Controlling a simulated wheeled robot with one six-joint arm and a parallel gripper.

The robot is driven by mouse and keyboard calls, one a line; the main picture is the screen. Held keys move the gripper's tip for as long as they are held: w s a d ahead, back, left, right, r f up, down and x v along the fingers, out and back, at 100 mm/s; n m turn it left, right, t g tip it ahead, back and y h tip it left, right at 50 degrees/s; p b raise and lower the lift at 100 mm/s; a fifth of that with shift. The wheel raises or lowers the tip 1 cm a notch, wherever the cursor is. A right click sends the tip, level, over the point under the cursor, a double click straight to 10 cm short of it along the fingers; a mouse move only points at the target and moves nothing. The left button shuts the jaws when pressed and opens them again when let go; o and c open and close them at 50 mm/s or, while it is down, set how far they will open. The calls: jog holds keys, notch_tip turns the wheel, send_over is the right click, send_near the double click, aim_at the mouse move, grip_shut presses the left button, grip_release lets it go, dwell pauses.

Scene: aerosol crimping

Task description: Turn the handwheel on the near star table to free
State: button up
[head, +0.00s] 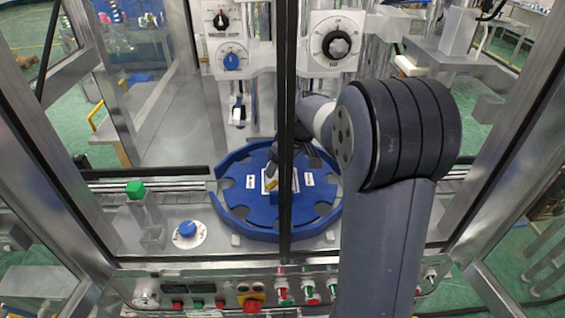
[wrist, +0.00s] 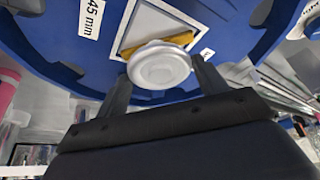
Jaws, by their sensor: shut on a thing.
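The near star table (head: 232,218) is a blue disc with notches around its rim; its underlying blue face also fills the top of the wrist view (wrist: 45,30). At its middle is a pale round handwheel (wrist: 160,68) with a yellow pointer (wrist: 184,39) behind it, over a white square plate. My gripper (wrist: 160,75) has one finger on each side of the handwheel and is shut on it. In the head view my gripper (head: 283,165) and a dark door post hide most of the handwheel. A "45 mm" label (wrist: 91,18) is readable; the other label is partly cut off. Which label the pointer faces is unclear.
A dark vertical door post (head: 286,90) stands in front of the table. Dials (head: 337,44) hang above it. A control panel (head: 205,290) runs along the front.

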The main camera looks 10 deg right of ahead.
jog(key=o, duration=1)
jog(key=shift+c, duration=0.2)
jog(key=b+v, duration=0.1)
jog(key=v, duration=0.9)
jog(key=shift+r, duration=0.4)
jog(key=shift+s+d, duration=0.1)
